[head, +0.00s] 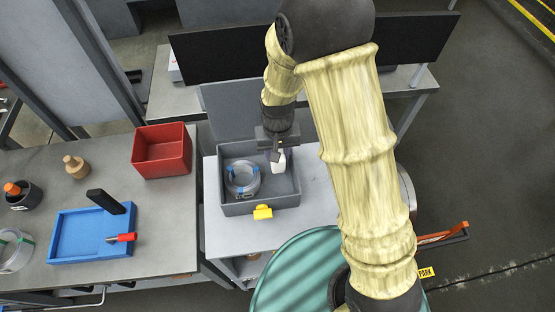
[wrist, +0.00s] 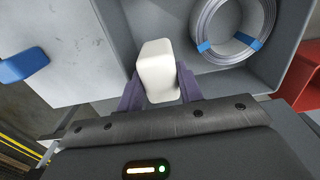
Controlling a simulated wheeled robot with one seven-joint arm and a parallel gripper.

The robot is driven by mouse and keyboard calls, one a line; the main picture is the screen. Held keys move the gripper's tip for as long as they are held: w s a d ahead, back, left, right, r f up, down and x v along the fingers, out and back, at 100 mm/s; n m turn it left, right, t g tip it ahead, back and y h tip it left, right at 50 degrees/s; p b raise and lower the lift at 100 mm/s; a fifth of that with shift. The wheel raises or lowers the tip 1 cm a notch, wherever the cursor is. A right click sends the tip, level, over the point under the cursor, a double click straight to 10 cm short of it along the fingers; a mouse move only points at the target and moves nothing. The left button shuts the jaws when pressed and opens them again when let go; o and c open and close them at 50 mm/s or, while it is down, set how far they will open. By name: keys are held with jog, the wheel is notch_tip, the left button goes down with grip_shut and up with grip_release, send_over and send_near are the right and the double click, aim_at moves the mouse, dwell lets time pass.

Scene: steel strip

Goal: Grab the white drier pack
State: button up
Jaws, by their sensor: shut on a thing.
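The white drier pack (wrist: 156,68) is a small white block with rounded edges, held between the two fingers of my gripper (wrist: 160,88) in the wrist view. In the head view the drier pack (head: 279,162) shows below my gripper (head: 276,154), at the right side of the grey box (head: 263,208). The gripper is shut on the pack. I cannot tell whether the pack still touches the box floor. Part of the pack is hidden by the fingers and the arm.
A coil of steel strip (head: 242,177) with blue tape lies in the box, left of the pack. A yellow latch (head: 263,212) is on the box front. A red bin (head: 162,151) and a blue tray (head: 88,235) stand on the left bench. A teal drum top (head: 295,278) is in front.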

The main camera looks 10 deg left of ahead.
notch_tip(320, 180, up, 6)
jog(key=shift+f+b, duration=0.25)
jog(key=shift+b, duration=0.25)
